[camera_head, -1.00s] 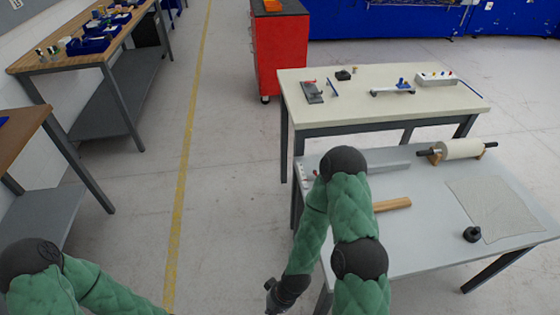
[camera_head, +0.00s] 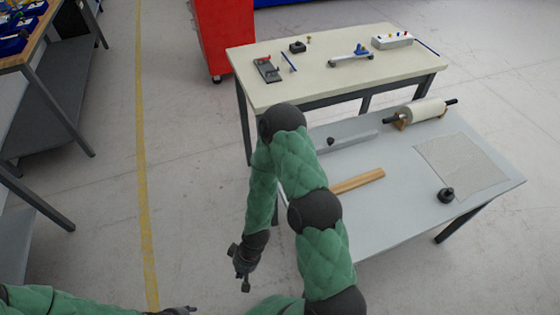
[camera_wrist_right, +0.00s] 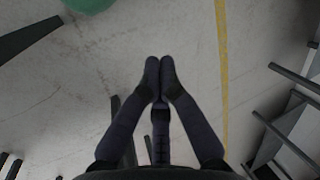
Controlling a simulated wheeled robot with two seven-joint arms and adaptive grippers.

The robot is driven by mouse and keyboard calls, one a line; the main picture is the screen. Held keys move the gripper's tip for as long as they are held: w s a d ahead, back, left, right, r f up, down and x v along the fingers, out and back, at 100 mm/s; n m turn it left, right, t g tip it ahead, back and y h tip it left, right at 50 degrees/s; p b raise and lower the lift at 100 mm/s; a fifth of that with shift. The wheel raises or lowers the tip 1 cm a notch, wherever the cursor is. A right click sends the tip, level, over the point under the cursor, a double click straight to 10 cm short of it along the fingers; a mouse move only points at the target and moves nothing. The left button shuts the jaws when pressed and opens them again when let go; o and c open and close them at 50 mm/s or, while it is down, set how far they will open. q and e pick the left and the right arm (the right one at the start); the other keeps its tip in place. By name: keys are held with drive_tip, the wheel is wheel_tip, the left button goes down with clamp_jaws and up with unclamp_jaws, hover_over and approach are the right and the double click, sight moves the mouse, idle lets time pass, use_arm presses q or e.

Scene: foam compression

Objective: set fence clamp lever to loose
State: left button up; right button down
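A long grey fence-like bar (camera_head: 352,141) lies along the far left part of the grey table (camera_head: 405,225). A small dark knob (camera_head: 331,141) shows near its left end; I cannot tell whether this is the clamp lever. My right arm covers the table's left edge, so anything there is hidden. My right gripper (camera_head: 243,278) hangs left of the grey table, over the floor and apart from the bar. In the right wrist view its fingertips (camera_wrist_right: 160,68) meet with nothing between them. My left gripper (camera_head: 183,311) barely shows at the bottom edge, and its opening is unclear.
The grey table also holds a wooden strip (camera_head: 360,181), a white roll (camera_head: 421,112) on a stand, a pale sheet (camera_head: 460,165) and a black round object (camera_head: 446,195). A cream table (camera_head: 330,85) with small devices stands behind. The floor (camera_head: 190,180) to the left is clear.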

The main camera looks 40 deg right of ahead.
drive_tip(key=w+d+r+n+h, duration=0.1)
drive_tip(key=w+d+r+n, duration=0.35)
drive_tip(key=w, duration=0.25)
drive_tip(key=w+d+r+n+h, duration=0.1)
drive_tip(key=w+d+r+n, duration=0.35)
drive_tip(key=w, duration=0.35)
drive_tip(key=w+d+r+n+h, duration=0.2)
drive_tip(key=w+d+r+n, duration=0.1)
drive_tip(key=d+r, duration=0.6)
drive_tip(key=w+d+r+n+g+h+p, duration=0.1)
drive_tip(key=w+d+r+n+h, duration=0.1)
drive_tip(key=d+r, duration=0.6)
drive_tip(key=shift+w+d+r+n+h, duration=0.3)
drive_tip(key=shift+w+d+r+n, duration=0.15)
drive_tip(key=shift+r, duration=0.25)
